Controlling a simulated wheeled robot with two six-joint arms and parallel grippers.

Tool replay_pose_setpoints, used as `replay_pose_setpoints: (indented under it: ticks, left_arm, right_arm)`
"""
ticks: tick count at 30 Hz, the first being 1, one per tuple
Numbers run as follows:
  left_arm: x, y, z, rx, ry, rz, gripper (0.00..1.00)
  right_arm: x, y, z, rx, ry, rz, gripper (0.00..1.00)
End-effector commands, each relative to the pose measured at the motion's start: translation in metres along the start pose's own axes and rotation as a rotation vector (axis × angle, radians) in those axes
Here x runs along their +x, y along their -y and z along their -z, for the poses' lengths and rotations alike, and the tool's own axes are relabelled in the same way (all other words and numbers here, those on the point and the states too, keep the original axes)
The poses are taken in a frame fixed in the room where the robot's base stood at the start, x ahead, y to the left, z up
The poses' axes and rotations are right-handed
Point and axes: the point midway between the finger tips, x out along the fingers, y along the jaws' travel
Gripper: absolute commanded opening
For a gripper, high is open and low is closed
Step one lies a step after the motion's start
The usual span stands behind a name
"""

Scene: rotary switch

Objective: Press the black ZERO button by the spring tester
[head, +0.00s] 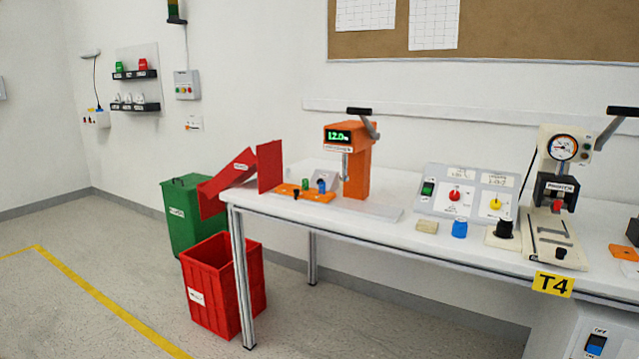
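An orange bench device (357,165) stands on the table's left half, with a lit green display (340,136) reading about 12.0 and a black-tipped lever on top. It looks like the spring tester, but its label is too small to read. Left of it are an orange plate (318,196) with small green and black parts, and a small grey sloped box (329,178) with blue at its front. No ZERO lettering is readable, so I cannot tell which black part is the button. Neither of my grippers is in view.
The white table (385,233) also bears a grey switch panel (467,192), a blue cap (459,228), a black knob (504,228) and a white press with a dial (563,148). Open floor lies left.

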Motion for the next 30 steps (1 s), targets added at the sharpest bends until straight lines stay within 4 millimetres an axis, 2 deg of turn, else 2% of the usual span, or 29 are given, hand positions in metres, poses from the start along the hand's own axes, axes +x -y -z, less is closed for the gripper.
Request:
replay_pose_setpoints:
  ticks: [9,18,30]
  left_arm:
    - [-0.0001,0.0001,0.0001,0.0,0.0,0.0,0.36]
    - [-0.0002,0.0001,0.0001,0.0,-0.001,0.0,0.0]
    - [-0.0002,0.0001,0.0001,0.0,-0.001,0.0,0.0]
  right_arm:
    - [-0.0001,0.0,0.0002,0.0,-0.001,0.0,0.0]
    - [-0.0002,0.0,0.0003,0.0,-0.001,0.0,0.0]
    - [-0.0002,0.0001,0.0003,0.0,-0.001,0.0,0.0]
